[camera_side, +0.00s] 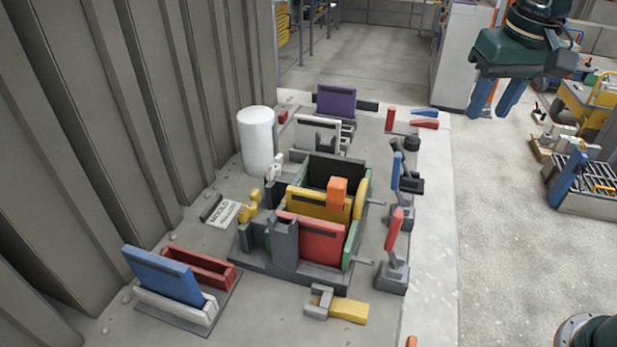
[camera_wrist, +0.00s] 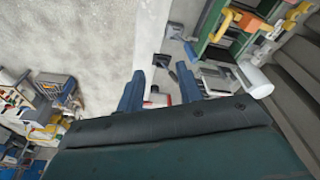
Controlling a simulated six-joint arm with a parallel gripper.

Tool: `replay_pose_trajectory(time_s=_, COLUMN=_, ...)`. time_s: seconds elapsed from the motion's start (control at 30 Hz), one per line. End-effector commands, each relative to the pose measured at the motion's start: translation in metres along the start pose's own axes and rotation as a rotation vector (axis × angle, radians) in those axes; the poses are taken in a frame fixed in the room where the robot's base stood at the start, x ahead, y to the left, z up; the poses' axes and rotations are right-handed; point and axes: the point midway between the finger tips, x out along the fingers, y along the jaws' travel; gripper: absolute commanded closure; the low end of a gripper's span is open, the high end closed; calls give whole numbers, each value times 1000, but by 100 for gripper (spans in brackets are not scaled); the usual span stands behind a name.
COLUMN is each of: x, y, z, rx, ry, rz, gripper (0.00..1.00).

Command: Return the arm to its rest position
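My gripper (camera_side: 496,98) is at the upper right of the side view, raised and to the right of the work table. Its two blue fingers point down, stand apart and have nothing between them. The wrist view also shows the spread fingers of my gripper (camera_wrist: 160,88) with a clear gap. The panel mould (camera_side: 348,250), with green side walls and a dark base, stands on the table, away from my gripper. A red panel (camera_side: 310,240) and a yellow panel (camera_side: 305,203) stand upright in it. An orange block (camera_side: 337,192) sits at the yellow panel's top.
A white cylinder (camera_side: 256,140) stands behind the mould by the corrugated wall (camera_side: 130,100). A blue panel (camera_side: 162,273) leans in a rack at front left. A purple panel (camera_side: 336,101) stands at the back. Red-handled (camera_side: 394,230) and blue-handled (camera_side: 397,165) clamps line the right side. Open floor lies beyond.

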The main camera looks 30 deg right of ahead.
Motion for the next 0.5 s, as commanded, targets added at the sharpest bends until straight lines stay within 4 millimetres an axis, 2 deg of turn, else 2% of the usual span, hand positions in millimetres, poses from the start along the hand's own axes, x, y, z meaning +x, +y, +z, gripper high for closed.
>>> replay_pose_trajectory(time_s=0.2, x=-10, y=32, z=34, rx=-78, ry=70, rz=-41, gripper=64)
replay_pose_trajectory(time_s=0.5, x=-7, y=63, z=86, rx=-191, ry=170, rz=-86, gripper=64)
